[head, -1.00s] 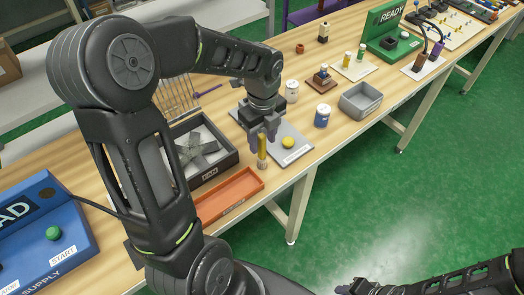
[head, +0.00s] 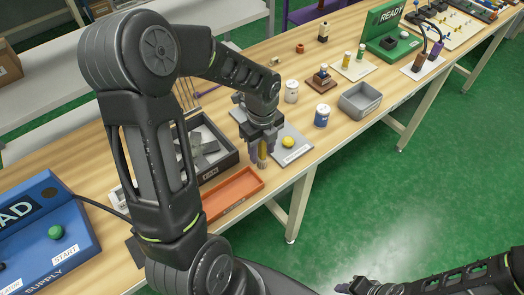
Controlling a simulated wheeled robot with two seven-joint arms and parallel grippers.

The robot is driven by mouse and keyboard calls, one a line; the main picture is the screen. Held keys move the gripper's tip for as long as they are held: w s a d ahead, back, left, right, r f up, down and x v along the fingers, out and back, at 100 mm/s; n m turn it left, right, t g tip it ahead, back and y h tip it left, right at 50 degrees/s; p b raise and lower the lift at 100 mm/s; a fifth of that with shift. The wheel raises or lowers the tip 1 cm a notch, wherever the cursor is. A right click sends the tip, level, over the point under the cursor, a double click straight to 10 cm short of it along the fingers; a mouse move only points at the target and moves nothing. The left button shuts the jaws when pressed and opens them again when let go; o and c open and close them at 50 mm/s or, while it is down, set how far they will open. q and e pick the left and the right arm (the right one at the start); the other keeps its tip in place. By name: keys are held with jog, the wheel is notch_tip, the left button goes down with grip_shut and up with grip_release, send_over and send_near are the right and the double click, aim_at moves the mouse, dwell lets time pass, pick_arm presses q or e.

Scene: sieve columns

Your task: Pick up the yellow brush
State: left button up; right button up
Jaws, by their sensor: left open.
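The yellow brush (head: 262,151) stands upright with its bristles down, at the left end of the grey labelled mat near the orange tray. My left gripper (head: 260,152) is open and has come down over the brush, with its fingers around the upper part of the handle. I cannot tell whether the fingers touch it. My right arm (head: 430,285) shows at the bottom right; its gripper's jaws are too unclear to read.
A yellow ball (head: 288,141) lies on the grey mat (head: 298,153). An orange tray (head: 232,193) and a dark bin (head: 222,166) are at the left. A blue-and-white jar (head: 322,116), a white jar (head: 291,92) and a grey box (head: 360,100) stand to the right.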

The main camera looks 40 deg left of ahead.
pick_arm(q)
jog(key=shift+c, duration=0.4)
grip_shut()
dwell(0.4)
